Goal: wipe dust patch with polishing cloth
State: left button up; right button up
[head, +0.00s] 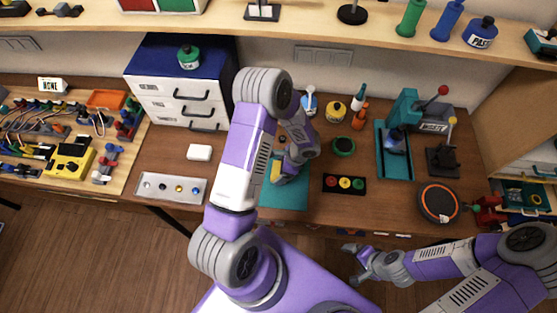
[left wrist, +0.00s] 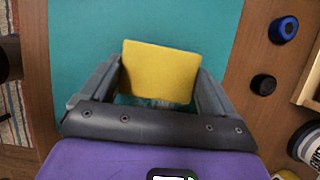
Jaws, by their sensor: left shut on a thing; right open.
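The yellow polishing cloth (left wrist: 160,72) is between the fingers of my left gripper (left wrist: 158,85) in the left wrist view, over a teal mat (left wrist: 210,25). In the head view the cloth (head: 275,171) shows as a small yellow edge at my left gripper (head: 280,176), over the mat (head: 285,197). My left gripper is shut on the cloth. I cannot tell whether the cloth touches the mat. I cannot make out the dust patch clearly; my arm and the cloth hide part of the mat. My right gripper (head: 357,264) is open and empty, in front of the table.
A black tray with coloured buttons (head: 344,184) lies right of the mat. A silver panel (head: 171,188) and a white block (head: 199,152) lie left. A drawer unit (head: 180,90) stands behind left. A round orange-rimmed pad (head: 438,203) and a teal press (head: 395,150) stand right.

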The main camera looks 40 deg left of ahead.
pick_arm(q)
jog(key=shift+r+p, duration=0.35)
jog(key=shift+r, duration=0.6)
notch_tip(320, 180, up, 2)
jog(key=shift+r+p, duration=0.15)
jog(key=shift+p, duration=0.6)
jog(key=shift+r+p, duration=1.25)
jog(key=shift+r, duration=0.7)
jog(key=shift+w, duration=0.1)
